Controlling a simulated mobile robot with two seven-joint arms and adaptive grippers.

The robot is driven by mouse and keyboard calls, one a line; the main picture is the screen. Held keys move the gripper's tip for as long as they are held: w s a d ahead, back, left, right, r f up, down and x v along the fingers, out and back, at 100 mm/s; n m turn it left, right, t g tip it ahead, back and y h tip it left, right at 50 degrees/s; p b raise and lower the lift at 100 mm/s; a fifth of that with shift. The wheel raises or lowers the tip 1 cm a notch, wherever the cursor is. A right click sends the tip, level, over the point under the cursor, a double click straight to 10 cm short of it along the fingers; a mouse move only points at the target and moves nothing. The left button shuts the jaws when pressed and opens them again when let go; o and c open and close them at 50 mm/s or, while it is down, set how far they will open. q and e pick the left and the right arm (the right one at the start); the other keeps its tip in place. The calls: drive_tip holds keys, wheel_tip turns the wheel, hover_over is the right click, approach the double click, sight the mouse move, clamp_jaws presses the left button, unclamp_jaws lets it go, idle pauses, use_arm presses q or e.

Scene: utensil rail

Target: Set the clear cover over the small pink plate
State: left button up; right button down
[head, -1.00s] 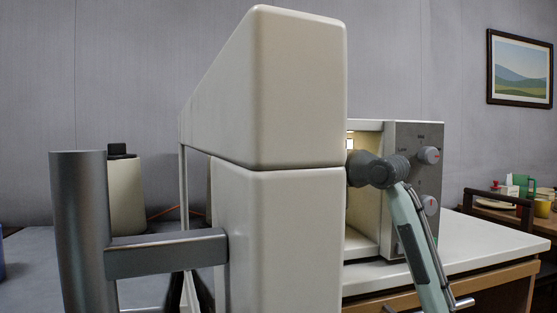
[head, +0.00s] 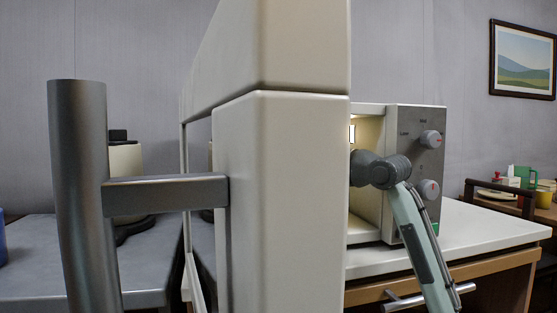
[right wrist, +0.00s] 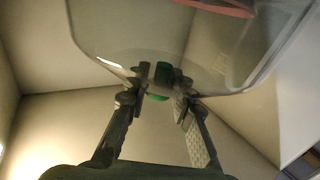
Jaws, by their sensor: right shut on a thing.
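The clear cover (right wrist: 108,64) is a see-through shell with a green knob (right wrist: 162,73), seen in the right wrist view. My right gripper (right wrist: 162,80) is shut on the knob. A red-pink curved edge (right wrist: 215,6), likely the small pink plate, shows beyond the cover at the top of that view. I cannot tell how far the cover is from it. In the head view my right arm reaches into the lit, open microwave (head: 418,155), and the gripper, cover and plate are hidden there. My left gripper is not in view.
The open microwave door (head: 290,200), with its grey handle (head: 80,190), blocks much of the head view. Close cavity walls (right wrist: 45,115) surround the gripper. The white counter (head: 475,235) is clear right of the microwave.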

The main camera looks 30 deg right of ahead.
drive_tip(key=shift+f+b, duration=0.3)
drive_tip(key=shift+f, duration=0.15)
idle(0.4)
drive_tip(key=c, duration=1.2)
unclamp_jaws()
drive_tip(key=v, duration=1.2)
